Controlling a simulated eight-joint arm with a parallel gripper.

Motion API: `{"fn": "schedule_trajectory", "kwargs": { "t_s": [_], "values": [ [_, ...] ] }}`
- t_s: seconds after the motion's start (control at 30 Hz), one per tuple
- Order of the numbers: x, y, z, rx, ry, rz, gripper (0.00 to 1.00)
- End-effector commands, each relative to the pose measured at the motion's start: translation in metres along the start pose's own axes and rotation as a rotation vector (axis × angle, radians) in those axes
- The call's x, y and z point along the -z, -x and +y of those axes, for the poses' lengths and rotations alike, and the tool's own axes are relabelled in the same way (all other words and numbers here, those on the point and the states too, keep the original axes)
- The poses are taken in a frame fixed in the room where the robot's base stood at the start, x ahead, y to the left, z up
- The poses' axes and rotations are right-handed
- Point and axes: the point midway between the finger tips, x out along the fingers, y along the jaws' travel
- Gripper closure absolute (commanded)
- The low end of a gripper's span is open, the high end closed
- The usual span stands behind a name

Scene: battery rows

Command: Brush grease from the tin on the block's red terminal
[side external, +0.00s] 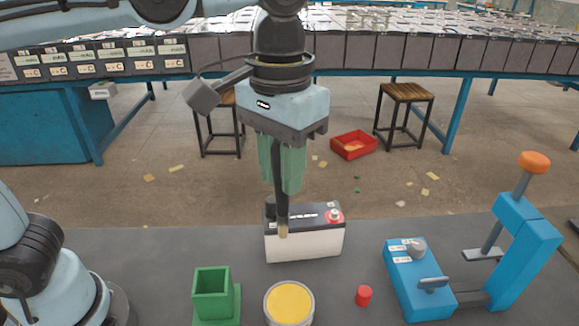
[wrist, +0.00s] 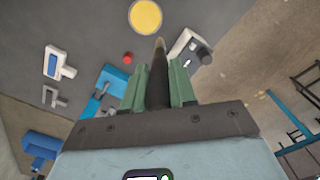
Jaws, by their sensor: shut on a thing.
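My gripper (side external: 284,188) has green fingers and is shut on a dark-handled brush (side external: 281,208) that hangs nearly upright, pale tip down. In the side external view the brush tip overlaps the front of the block (side external: 303,246), a white battery with a dark top; I cannot tell whether they touch. The red terminal (side external: 334,215) is at the block's right end, right of the brush. The round tin (side external: 289,322) of yellow grease (side external: 289,301) stands in front of the block. In the wrist view the brush (wrist: 158,80) points between the grease (wrist: 145,15) and the block (wrist: 184,43).
A green square holder (side external: 212,294) stands left of the tin. A small red cap (side external: 364,295) lies to its right. A blue lever device (side external: 515,250) with an orange knob fills the right side. Dark bench top is clear around the block's left. Stools and a red crate (side external: 353,145) are beyond.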

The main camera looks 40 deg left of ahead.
Motion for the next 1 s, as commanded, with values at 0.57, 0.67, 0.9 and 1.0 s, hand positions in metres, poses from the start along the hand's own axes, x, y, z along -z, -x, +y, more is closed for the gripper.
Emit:
{"fn": "schedule_trajectory", "kwargs": {
  "t_s": [0.57,0.67,0.9,1.0],
  "values": [
    [-0.022,-0.047,0.032,0.000,0.002,0.000,1.00],
    [-0.022,-0.052,0.032,0.000,0.002,0.000,1.00],
    [-0.022,-0.069,0.032,0.000,0.001,0.000,1.00],
    [-0.022,-0.080,0.032,0.000,0.001,0.000,1.00]
  ]
}}
